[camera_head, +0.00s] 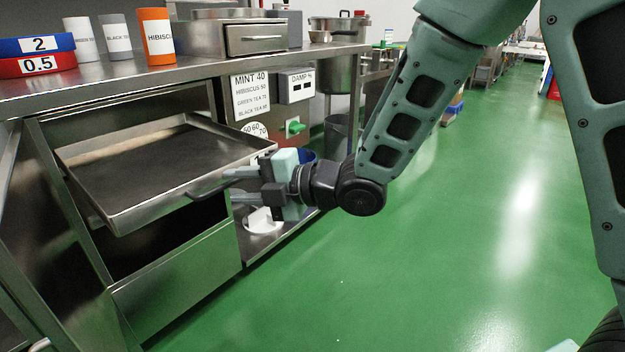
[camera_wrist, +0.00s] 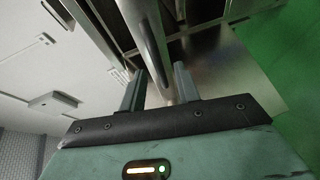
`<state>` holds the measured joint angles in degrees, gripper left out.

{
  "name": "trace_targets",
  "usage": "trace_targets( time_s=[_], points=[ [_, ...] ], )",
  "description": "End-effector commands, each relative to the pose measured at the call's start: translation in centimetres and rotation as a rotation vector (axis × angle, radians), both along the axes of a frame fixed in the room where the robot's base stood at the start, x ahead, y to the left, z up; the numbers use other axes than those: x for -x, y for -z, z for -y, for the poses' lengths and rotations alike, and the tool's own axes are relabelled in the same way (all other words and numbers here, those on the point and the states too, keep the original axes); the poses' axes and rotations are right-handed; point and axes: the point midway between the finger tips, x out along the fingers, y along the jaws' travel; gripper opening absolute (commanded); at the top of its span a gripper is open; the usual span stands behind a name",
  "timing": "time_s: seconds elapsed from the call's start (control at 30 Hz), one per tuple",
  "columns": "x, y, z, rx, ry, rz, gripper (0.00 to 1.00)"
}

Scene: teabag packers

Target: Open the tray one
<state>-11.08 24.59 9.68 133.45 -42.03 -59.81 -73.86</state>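A shallow metal tray (camera_head: 150,160) sticks out of the steel cabinet under the counter in the head view. Its handle (camera_head: 205,190) is a dark bar on the front edge, facing my gripper. My gripper (camera_head: 231,184) is at the right end of this handle, with its two fingers apart. In the wrist view, a curved metal bar (camera_wrist: 150,45) runs into the gap between the fingers of my gripper (camera_wrist: 158,74). I see room beside the bar and cannot tell whether either finger touches it. No number shows on the tray.
Below the tray is a steel front panel (camera_head: 175,270). The counter (camera_head: 200,72) above holds labelled canisters, coloured rings and a small drawer box (camera_head: 255,39). A sign and a box with a green switch (camera_head: 294,127) are to the right. The green floor is clear.

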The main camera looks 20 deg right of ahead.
Motion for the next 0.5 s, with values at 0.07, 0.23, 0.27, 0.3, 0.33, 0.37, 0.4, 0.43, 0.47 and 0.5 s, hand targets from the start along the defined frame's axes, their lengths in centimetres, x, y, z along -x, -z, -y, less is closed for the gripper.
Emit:
trace_targets(
  time_s=[0.07, 0.23, 0.27, 0.3, 0.33, 0.37, 0.4, 0.43, 0.47, 0.5],
  points=[
    [0.8, -0.6, 1.6, 0.002, 0.005, 0.0, 0.32],
    [3.0, -1.4, 4.9, 0.001, 0.006, -0.001, 0.32],
    [3.4, -1.5, 5.5, 0.001, 0.006, -0.002, 0.32],
    [3.9, -1.7, 6.3, 0.0, 0.006, 0.0, 0.32],
    [4.3, -1.8, 6.9, 0.0, 0.007, -0.001, 0.32],
    [4.7, -1.9, 7.5, 0.001, 0.006, -0.002, 0.32],
    [5.2, -2.1, 8.2, 0.0, 0.007, -0.002, 0.32],
    [5.2, -1.5, 8.2, -0.002, 0.001, 0.005, 0.32],
    [5.2, -1.3, 8.2, -0.005, -0.001, 0.007, 0.32],
    [5.2, -1.3, 8.3, -0.006, -0.003, 0.007, 0.32]
  ],
)
